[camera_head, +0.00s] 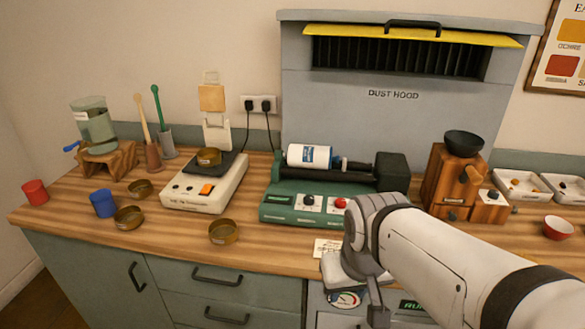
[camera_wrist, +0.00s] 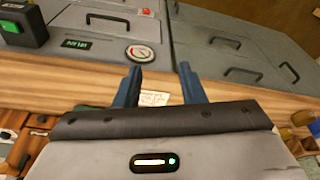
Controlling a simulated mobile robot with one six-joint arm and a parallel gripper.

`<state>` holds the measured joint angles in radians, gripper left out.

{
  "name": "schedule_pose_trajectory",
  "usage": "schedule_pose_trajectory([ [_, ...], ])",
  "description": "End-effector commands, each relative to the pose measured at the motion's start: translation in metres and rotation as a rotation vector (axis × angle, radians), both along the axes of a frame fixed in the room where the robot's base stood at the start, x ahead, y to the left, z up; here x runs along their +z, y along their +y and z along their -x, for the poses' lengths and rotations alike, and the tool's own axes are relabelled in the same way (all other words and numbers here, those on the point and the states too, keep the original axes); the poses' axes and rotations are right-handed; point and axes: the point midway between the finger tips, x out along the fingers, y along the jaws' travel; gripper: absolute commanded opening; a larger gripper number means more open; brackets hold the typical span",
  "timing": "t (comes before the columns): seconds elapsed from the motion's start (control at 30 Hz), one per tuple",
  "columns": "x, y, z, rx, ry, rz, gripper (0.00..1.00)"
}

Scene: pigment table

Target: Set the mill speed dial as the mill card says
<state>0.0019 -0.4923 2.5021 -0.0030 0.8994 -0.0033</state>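The green roller machine (camera_head: 290,211) carries a white jar (camera_head: 309,155) lying on its side. Its front has a black dial (camera_head: 308,200) on a white plate and a red knob (camera_head: 341,203) beside it. The dial's pointer setting is too small to read. A small white card (camera_head: 325,247) lies at the counter's front edge below this machine. It also shows between my fingers in the wrist view (camera_wrist: 155,98), its text unreadable. My gripper (camera_wrist: 160,88) is open and empty, pointing toward the front edge. In the head view my fingertips cannot be made out.
A wooden grinder (camera_head: 450,180) with a black bowl stands at the right, with another dark knob (camera_head: 492,195). A scale (camera_head: 205,184) and brass dishes (camera_head: 223,232) stand left. Below the edge, the cabinet front has a gauge (camera_wrist: 139,53) and handles.

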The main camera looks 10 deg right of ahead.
Motion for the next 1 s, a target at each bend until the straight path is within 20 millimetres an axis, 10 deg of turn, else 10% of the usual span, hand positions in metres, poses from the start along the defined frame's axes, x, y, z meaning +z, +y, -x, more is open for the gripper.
schedule_pose_trajectory([
  [0.37, 0.028, -0.01, -0.04, 0.087, 0.025, 0.015, 0.51],
  [0.7, 0.072, -0.009, -0.191, 0.391, 0.11, 0.067, 0.51],
  [1.0, 0.049, -0.008, -0.317, 0.667, 0.18, 0.091, 0.51],
])
